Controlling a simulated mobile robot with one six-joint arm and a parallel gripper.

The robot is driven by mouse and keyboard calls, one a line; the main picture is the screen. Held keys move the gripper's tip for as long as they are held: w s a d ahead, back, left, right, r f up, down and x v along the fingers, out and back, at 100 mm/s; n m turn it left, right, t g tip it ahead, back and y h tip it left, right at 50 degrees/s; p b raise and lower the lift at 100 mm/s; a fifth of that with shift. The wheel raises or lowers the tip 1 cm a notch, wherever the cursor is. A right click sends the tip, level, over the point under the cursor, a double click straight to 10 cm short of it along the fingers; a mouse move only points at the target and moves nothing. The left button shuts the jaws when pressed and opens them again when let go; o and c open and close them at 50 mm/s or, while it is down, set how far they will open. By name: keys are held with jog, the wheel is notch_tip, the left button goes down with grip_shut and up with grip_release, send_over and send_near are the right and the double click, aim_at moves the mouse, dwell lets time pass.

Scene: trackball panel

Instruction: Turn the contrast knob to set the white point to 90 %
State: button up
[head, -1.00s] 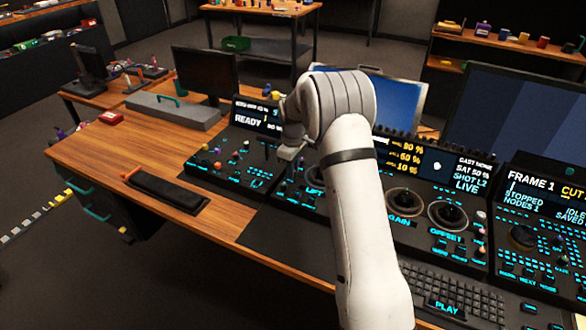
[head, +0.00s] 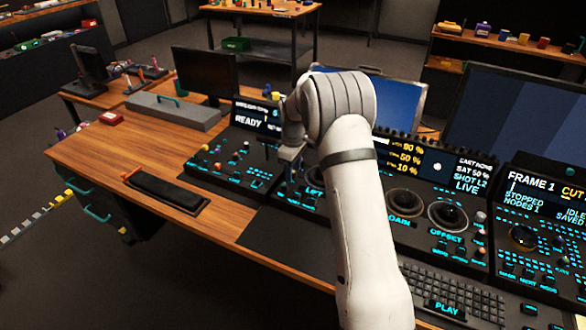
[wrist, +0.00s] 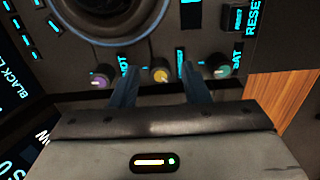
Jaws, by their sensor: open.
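My gripper (head: 291,158) hangs low over the panel's left-centre part in the head view. In the wrist view the open gripper (wrist: 159,72) points at a yellow-capped knob (wrist: 161,75), which sits between the two fingers. I cannot tell whether the fingers touch it. The knob's label is too small to read, so I cannot confirm it is the contrast knob. A purple-capped knob (wrist: 98,80) lies to its left and a teal-capped knob (wrist: 219,70) to its right, beside a partly hidden "SAT" label. The panel display (head: 405,158) shows 90 %, 50 % and 10 %.
A large trackball ring (wrist: 105,15) is close to the knobs in the wrist view. More trackballs (head: 448,214), a keyboard (head: 455,295) and monitors (head: 520,115) stand right of my arm.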

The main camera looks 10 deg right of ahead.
notch_tip(320, 180, up, 8)
jog(key=shift+f, duration=0.1)
dwell(0.4)
jog(key=s+r+m+t+p, duration=0.1)
jog(key=s+r+m, duration=0.2)
jog(key=s+r, duration=0.45)
jog(key=s+r+m+p, duration=0.15)
jog(key=s+r, duration=0.35)
jog(key=s, duration=0.6)
jog(key=s+d+m+t, duration=0.1)
jog(key=s+m, duration=0.5)
jog(key=s, duration=1.3)
jog(key=shift+s+d+f+t, duration=0.15)
jog(key=shift+s+t, duration=0.15)
jog(key=shift+s, duration=0.05)
jog(key=shift+c, duration=0.6)
